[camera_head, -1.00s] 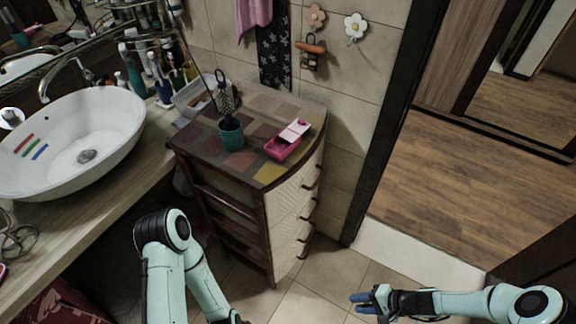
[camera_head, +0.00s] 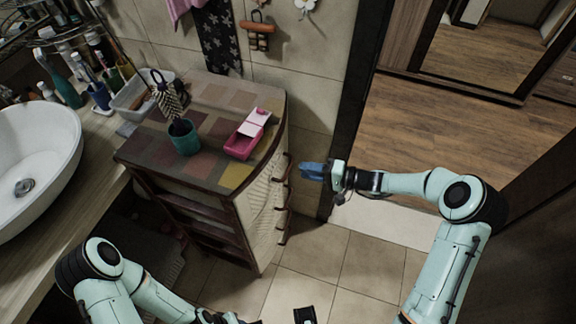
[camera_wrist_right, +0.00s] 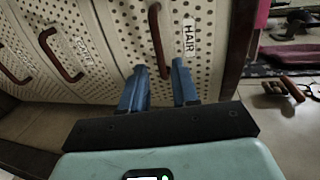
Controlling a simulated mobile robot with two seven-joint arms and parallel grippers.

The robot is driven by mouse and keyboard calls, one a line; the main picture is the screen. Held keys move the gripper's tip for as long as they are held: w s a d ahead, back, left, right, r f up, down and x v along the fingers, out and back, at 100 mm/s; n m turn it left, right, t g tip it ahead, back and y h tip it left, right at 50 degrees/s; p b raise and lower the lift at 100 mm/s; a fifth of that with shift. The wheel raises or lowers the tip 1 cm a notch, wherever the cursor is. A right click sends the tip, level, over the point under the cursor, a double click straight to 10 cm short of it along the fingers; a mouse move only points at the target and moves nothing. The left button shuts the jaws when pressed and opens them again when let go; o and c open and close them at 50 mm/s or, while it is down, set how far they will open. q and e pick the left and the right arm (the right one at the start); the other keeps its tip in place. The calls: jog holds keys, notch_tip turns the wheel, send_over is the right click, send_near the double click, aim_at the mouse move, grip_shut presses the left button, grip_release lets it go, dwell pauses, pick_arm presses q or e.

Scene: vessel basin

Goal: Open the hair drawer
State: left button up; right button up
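The drawer cabinet (camera_head: 205,215) stands against the tiled wall, with perforated cream drawer fronts and brown curved handles. The hair drawer (camera_wrist_right: 210,60) shows its HAIR label in the right wrist view and looks shut. Its brown handle (camera_wrist_right: 156,35) runs toward the gap between my right gripper's blue fingers. My right gripper (camera_head: 312,172) is open, just right of the cabinet's upper handles in the head view; its fingers (camera_wrist_right: 159,85) lie either side of the handle's lower end. Contact cannot be told. My left arm is low at the left, its gripper not clearly visible at the bottom edge.
On the cabinet top (camera_head: 210,95) stand a teal cup (camera_head: 184,137) with a brush and a pink box (camera_head: 243,142). A sink (camera_head: 35,155) and counter lie left. A doorway with wooden floor (camera_head: 440,140) is right. Tiled floor (camera_head: 330,260) before the cabinet is clear.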

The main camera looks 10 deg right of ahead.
aim_at(289, 166)
jog(key=x, duration=0.6)
jog(key=shift+w+a+p, duration=0.15)
jog(key=shift+a+p, duration=0.1)
jog(key=shift+p, duration=0.05)
grip_shut()
